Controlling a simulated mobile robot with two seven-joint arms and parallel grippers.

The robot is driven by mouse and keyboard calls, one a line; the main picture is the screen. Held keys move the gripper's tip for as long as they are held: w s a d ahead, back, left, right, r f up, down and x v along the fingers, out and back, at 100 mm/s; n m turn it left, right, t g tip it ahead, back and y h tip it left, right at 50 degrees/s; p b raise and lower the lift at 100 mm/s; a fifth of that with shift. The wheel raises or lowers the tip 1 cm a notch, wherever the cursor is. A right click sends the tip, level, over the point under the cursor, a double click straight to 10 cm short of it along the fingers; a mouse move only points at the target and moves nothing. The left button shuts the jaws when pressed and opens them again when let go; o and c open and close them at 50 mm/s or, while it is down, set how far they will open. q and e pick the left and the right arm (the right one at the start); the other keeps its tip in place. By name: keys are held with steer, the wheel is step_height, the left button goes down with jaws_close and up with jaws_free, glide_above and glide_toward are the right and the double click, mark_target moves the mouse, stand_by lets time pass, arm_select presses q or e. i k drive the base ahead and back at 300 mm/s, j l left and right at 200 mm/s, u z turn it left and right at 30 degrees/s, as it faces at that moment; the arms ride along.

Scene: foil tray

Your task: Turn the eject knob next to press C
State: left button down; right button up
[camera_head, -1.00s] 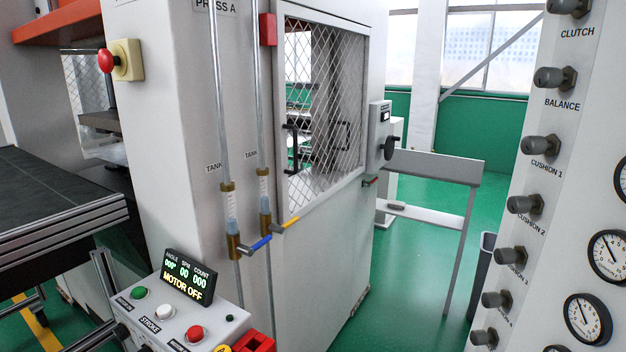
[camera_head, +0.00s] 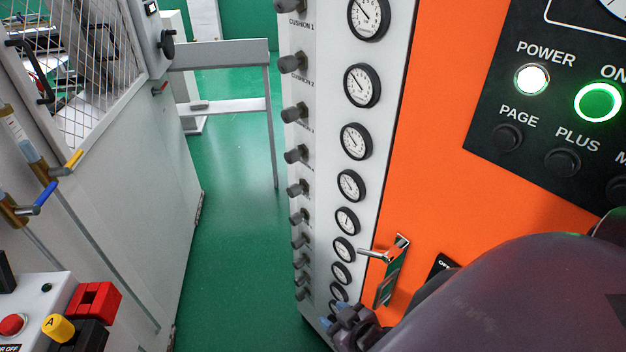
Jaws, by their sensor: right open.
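A column of grey knobs (camera_head: 296,154) runs down the left side of a white gauge panel (camera_head: 324,60). The upper labels read as cushion names; the lower ones are too small to read. I cannot make out an eject label or a press C sign, so I cannot tell which knob is the eject knob. My right gripper (camera_head: 336,316) is low in the view, in front of the panel's lower end near the lowest gauges. It is open, and I see nothing held in it. My left gripper is not in view.
A steel lever handle (camera_head: 376,254) sticks out from the orange cabinet (camera_head: 440,150) near my right arm. A black control panel (camera_head: 560,110) is at upper right. A button box (camera_head: 40,290) and caged press (camera_head: 150,180) stand left. Green floor (camera_head: 235,160) is clear between.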

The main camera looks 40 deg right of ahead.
mark_target(293, 190)
steer(key=j+z, duration=0.1)
steer(key=j, duration=0.55)
steer(key=z, duration=1.45)
steer(key=k, duration=0.1)
